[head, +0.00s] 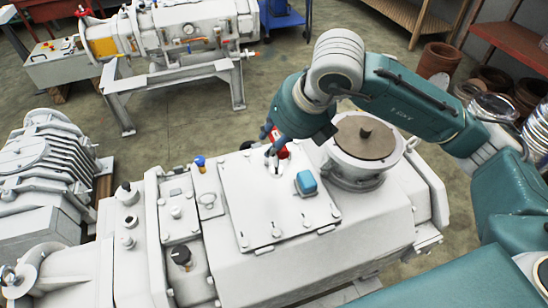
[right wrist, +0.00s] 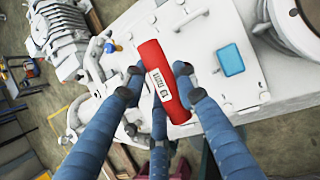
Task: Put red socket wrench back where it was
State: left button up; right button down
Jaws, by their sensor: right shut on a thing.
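The red socket wrench (right wrist: 163,82) is a red cylinder with a white printed label in the right wrist view. The blue fingers of my right gripper (right wrist: 160,77) are closed around it. In the head view the red wrench (head: 280,149) shows partly behind my right gripper (head: 271,150), over the flat white cover plate (head: 240,215) of the machine. The fingers hide part of it, and I cannot tell whether its lower end touches the plate. My left gripper is not in view.
A blue block (head: 306,182) lies on the cover plate, right of the gripper. A round flange with a brown top (head: 362,138) stands close by at the right. A blue-topped knob (head: 199,162) and several bolts rise at the left. Another pump (head: 185,38) stands behind.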

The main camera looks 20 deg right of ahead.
aim_at(275, 160)
notch_tip(275, 160, down, 6)
jog(key=shift+f+p, duration=0.2)
jog(key=shift+p, duration=0.45)
jog(key=shift+f, duration=0.3)
jog(key=shift+f, duration=0.15)
jog(key=c, duration=1.3)
grip_release()
jog(key=shift+c, duration=0.2)
